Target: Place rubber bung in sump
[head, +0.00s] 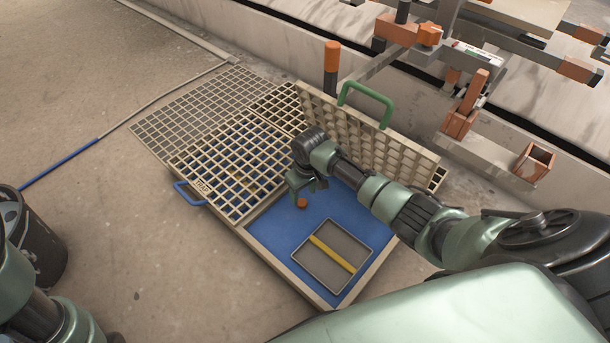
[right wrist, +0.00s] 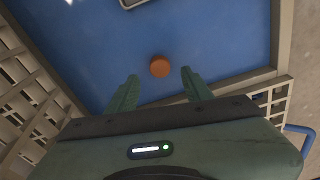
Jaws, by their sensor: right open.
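The rubber bung (head: 302,203), a small orange-brown round piece, is in the blue-floored sump (head: 280,228), near its left side. In the right wrist view the bung (right wrist: 160,66) shows just beyond and between the fingertips, apart from both. My right gripper (head: 304,189) points down over the sump close to the bung; in the right wrist view its two fingers (right wrist: 159,76) are spread with nothing between them. I cannot tell the exact height of the fingers above the bung. My left gripper is not in view; only parts of my left arm show at the lower left.
A grey tray (head: 318,270) with a yellow bar lies in the sump. A grate panel with a green handle (head: 366,98) stands raised behind my right arm. A flat grate with a blue handle (head: 188,193) lies to the left. Open floor (head: 130,240) extends left.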

